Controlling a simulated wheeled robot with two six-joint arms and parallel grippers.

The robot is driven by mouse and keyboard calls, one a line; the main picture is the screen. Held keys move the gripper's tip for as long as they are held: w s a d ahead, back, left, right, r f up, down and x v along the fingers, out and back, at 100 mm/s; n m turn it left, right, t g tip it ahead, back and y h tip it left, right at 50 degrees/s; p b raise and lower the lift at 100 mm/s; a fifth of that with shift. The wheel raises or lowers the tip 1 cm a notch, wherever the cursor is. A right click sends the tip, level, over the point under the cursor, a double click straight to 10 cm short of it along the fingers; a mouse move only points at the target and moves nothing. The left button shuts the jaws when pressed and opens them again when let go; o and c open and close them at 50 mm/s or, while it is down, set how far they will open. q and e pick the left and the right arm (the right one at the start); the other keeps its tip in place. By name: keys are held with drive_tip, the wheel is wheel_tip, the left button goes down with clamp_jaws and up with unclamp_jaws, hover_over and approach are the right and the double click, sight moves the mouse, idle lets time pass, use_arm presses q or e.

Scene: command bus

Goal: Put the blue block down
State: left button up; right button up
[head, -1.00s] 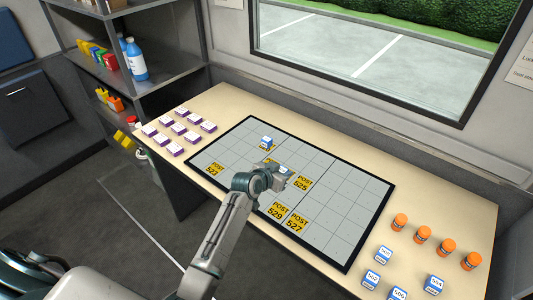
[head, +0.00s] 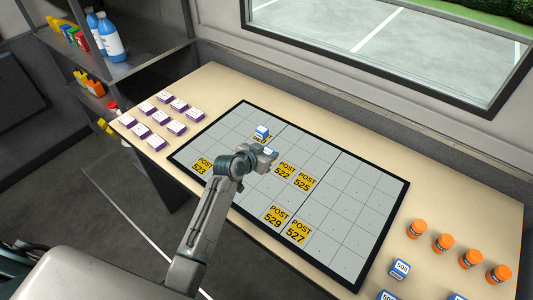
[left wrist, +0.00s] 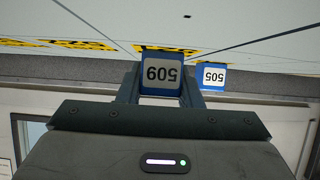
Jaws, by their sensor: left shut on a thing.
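The gripper and block are over the gridded board (head: 345,215), left of the yellow POST 522 square (head: 284,170). A yellow square shows behind the held block in the left wrist view. Any gap below the held block is unclear. My right gripper is out of view.
Yellow squares POST 523 (head: 203,165), 525 (head: 303,182), 529 (head: 278,215) and 527 (head: 298,231) mark the board. Several purple-and-white blocks (head: 157,142) lie left, orange bottles (head: 443,242) and more blue blocks (head: 399,269) right. The board's right half is clear.

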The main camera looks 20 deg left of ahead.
use_arm(q)
drive_tip(key=shift+w, duration=0.1)
drive_tip(key=o, duration=0.7)
drive_tip(key=shift+a, duration=0.15)
drive_tip(key=shift+o, duration=1.3)
drive_tip(key=shift+s+r, duration=0.15)
drive_tip(key=shift+s, duration=0.1)
drive_tip(key=b+v, duration=0.1)
drive_tip(key=v, duration=1)
drive_tip(key=shift+s+a+b, duration=0.1)
drive_tip(key=shift+b, duration=0.2)
drive_tip(key=shift+s+r, duration=0.2)
drive_tip(key=shift+s, duration=0.1)
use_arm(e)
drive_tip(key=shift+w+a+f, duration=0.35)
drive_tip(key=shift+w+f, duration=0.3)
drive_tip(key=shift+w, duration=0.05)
